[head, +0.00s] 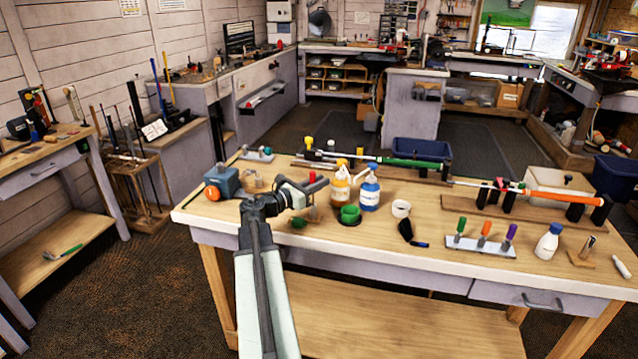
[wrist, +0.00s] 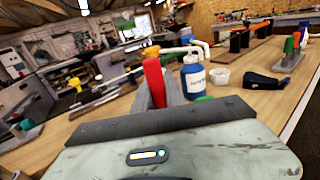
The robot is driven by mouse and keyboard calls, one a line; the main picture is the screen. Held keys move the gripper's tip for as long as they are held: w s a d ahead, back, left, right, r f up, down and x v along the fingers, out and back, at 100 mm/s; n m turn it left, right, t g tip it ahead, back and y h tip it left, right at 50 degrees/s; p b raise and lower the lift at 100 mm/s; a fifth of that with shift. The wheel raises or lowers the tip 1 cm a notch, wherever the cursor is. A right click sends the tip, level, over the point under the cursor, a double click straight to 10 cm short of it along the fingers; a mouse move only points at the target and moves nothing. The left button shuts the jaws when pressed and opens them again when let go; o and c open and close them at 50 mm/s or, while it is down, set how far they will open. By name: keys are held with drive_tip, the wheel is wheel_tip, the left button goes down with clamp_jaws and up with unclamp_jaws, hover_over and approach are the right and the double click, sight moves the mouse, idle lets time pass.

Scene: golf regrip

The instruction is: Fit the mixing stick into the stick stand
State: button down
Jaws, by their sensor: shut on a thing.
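My gripper (head: 300,192) is above the left part of the workbench, shut on a red-topped piece that I take for the mixing stick (head: 312,177). In the wrist view, the red piece (wrist: 154,82) stands up between the grey fingers of my gripper (wrist: 156,98); its lower end is hidden. A pale rack (head: 470,243) with green, orange and purple upright handles is further right on the bench and may be the stick stand. The stick and this rack are well apart. I cannot tell whether the rack has a free slot.
A yellowish bottle (head: 341,186), a blue bottle (head: 370,192) and a green cup (head: 350,213) stand just right of my gripper. A white cup (head: 401,208) and a black item (head: 407,231) lie further right. A blue container (head: 224,180) is on the left. Golf clubs lie across the back.

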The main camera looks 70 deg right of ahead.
drive_tip(key=shift+f+b, duration=1.25)
drive_tip(key=shift+f, duration=0.1)
drive_tip(key=c, duration=1.3)
unclamp_jaws()
drive_tip(key=v, duration=0.7)
drive_tip(key=shift+w+a+r, duration=0.1)
drive_tip(key=shift+w+a, duration=0.05)
drive_tip(key=shift+a, duration=0.2)
drive_tip(key=shift+w, duration=0.15)
